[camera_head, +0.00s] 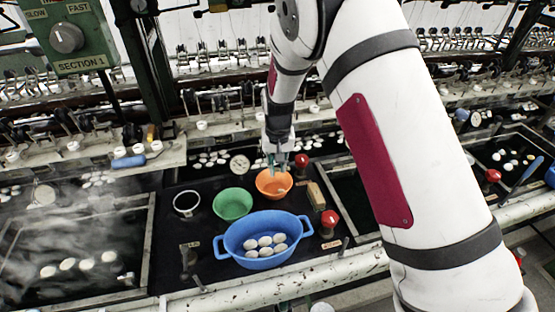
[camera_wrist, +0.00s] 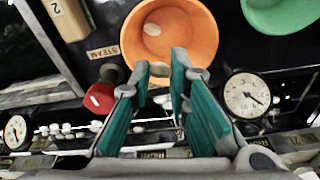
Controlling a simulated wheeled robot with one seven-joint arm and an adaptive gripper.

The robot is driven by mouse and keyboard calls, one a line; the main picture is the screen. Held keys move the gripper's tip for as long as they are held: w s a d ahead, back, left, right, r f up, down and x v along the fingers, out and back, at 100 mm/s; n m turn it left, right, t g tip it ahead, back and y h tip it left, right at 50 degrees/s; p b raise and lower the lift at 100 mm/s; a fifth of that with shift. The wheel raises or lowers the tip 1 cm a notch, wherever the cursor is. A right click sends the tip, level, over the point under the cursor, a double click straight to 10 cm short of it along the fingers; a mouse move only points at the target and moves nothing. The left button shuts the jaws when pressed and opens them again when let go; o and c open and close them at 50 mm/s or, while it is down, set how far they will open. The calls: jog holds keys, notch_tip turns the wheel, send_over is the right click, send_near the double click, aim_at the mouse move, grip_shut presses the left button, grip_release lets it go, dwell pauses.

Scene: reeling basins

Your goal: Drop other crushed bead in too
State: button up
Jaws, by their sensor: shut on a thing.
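Another pale bead (camera_wrist: 152,29) lies inside the orange bowl. In the head view the gripper (camera_head: 275,164) is above the orange bowl (camera_head: 263,192), and the held bead is too small to make out. Whether the held bead touches the bowl cannot be told.
A blue two-handled basin (camera_head: 262,261) with several white cocoons stands in front. A green bowl (camera_head: 232,204) is left of the orange one. Red knobs (camera_head: 301,160) (camera_head: 329,218) and a wooden block (camera_head: 316,195) are close on the right. A dial (camera_head: 240,164) stands behind.

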jog(key=shift+f, duration=0.15)
jog(key=o, duration=0.7)
jog(key=r, duration=0.4)
jog(key=s+r, duration=0.1)
jog(key=r, duration=0.7)
jog(key=shift+s, duration=0.3)
